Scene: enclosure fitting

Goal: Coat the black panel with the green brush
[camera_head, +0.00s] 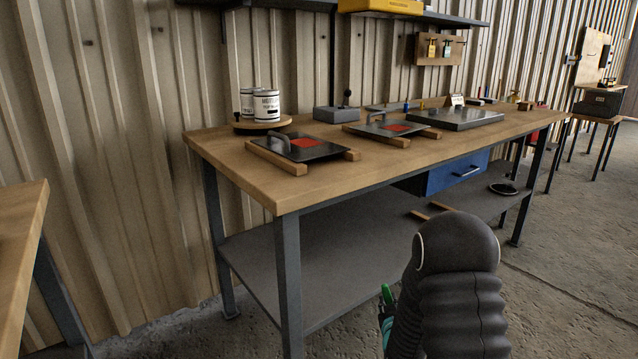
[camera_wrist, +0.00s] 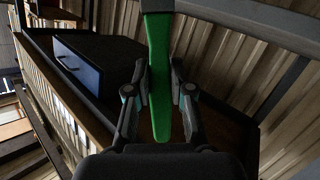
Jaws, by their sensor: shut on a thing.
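The green brush (camera_wrist: 160,90) is upright in the wrist view, with a grey part at its top edge; its bristles are out of view. My gripper (camera_wrist: 158,72) is shut on its green handle. In the head view a bit of the green brush (camera_head: 387,293) shows beside my arm, in front of the workbench and below its top. Two dark panels with red patches lie on wooden bars on the bench: a near black panel (camera_head: 325,153) at the left and a farther one (camera_head: 372,130). My gripper is well apart from both.
The workbench (camera_head: 230,158) has a lower shelf (camera_head: 330,265) and a blue drawer (camera_head: 458,172). White cans (camera_head: 266,106) stand on a round board at the back left. A grey slab (camera_head: 455,118) lies farther right. Another table edge (camera_head: 18,225) is at the left.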

